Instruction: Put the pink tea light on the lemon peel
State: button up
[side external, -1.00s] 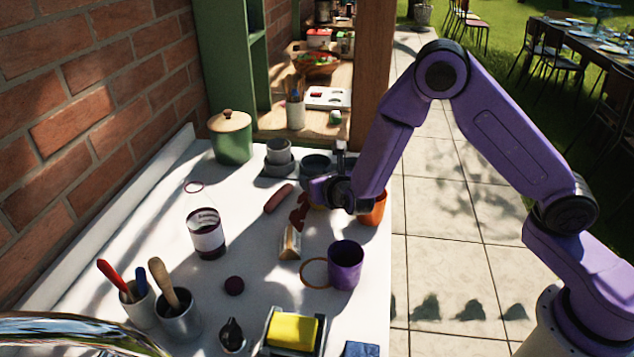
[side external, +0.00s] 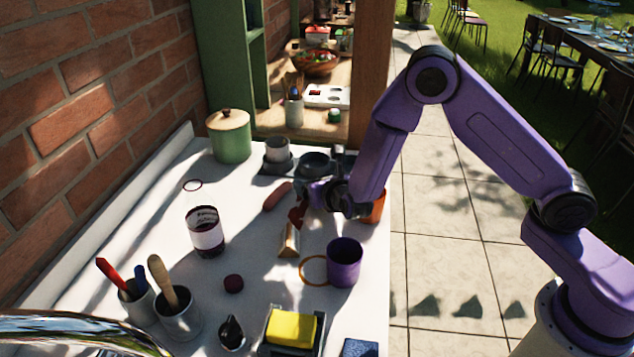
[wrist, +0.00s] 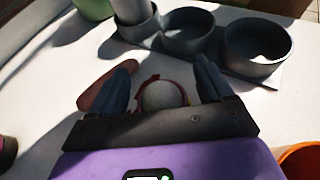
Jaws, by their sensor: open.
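My gripper (wrist: 166,88) is open in the wrist view, its two dark fingers either side of a small pale round thing (wrist: 160,96) with a reddish rim. It may be the pink tea light, but I cannot be sure. In the side view a red piece (side external: 297,216) shows just left of my gripper; the arm hides the rest. A dark pinkish-red disc (side external: 233,284) lies apart, nearer the front. I cannot pick out the lemon peel with certainty; a thin orange ring (side external: 313,271) lies beside the purple mug (side external: 345,263).
A sausage-like pink-brown thing (side external: 277,196) lies left of my gripper; grey pots (side external: 277,152) stand behind. An orange cup (side external: 378,207) is close on the right. A tan wedge (side external: 289,241) and a labelled jar (side external: 206,236) stand nearer.

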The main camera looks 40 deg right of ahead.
jog(key=shift+s+r, duration=0.1)
jog(key=shift+r, duration=0.3)
jog(key=v, duration=1.1)
jog(key=shift+s, duration=0.35)
jog(key=s+d+r+m+g+h, duration=0.4)
jog(key=s+d+r+m+g, duration=0.1)
jog(key=s+d+m, duration=0.5)
jog(key=s+r+m+g+y, duration=0.1)
jog(key=s+m+g+y, duration=0.6)
jog(key=s, duration=1.2)
jog(key=m+g, duration=0.1)
jog(key=m, duration=0.3)
jog(key=shift+s+a+r, duration=0.15)
jog(key=shift+a+r, duration=0.1)
jog(key=shift+r, duration=0.1)
